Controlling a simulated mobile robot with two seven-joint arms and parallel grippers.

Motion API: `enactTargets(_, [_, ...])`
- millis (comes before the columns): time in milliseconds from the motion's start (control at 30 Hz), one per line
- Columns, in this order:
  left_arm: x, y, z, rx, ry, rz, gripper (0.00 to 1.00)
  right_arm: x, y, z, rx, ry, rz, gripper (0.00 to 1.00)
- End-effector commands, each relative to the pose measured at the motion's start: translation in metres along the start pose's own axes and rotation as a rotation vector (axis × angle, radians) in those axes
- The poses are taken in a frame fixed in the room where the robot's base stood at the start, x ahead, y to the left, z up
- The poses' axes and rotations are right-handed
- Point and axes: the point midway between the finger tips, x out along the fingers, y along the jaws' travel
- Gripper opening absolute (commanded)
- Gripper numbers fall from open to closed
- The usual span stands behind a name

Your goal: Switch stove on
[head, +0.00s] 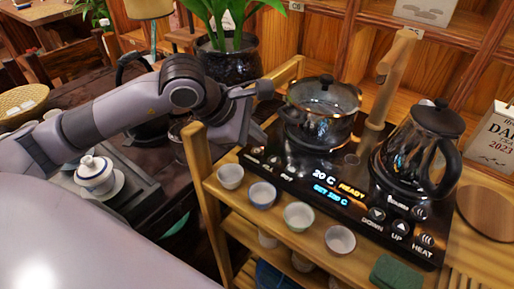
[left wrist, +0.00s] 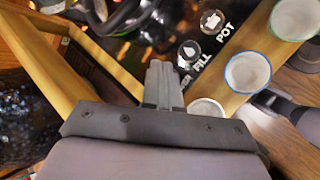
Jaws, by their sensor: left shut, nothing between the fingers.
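The stove is a black glass panel (head: 310,182) on a wooden stand, with a lit display (head: 338,190) that reads "20 C READY" and a blue line below it. Touch buttons sit along its front edge. In the left wrist view a FILL button (left wrist: 189,51) and a POT button (left wrist: 212,22) show, with a label ending in "ER" beside them. My left gripper (left wrist: 163,70) is shut and empty, its tips close to that label; they hide the button there, and I cannot tell whether they touch. In the head view the left gripper (head: 258,134) is over the panel's left corner. My right gripper is not in view.
A dark glass pot (head: 318,112) and a black kettle (head: 416,150) stand on the stove. Several small cups, one a white cup (head: 230,176), line the shelf in front. A wooden post (head: 207,185) rises beside my left gripper. A green sponge (head: 396,273) lies front right.

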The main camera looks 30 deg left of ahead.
Motion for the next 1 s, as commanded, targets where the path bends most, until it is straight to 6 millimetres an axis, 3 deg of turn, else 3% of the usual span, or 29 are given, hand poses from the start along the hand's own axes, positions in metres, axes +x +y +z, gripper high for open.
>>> enactTargets(433, [-0.005,0.003,0.003,0.000,0.000,0.001,0.00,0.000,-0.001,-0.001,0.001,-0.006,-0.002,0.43])
enactTargets(1000, [-0.043,0.023,0.023,0.000,-0.001,0.001,0.00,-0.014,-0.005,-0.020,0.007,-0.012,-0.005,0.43])
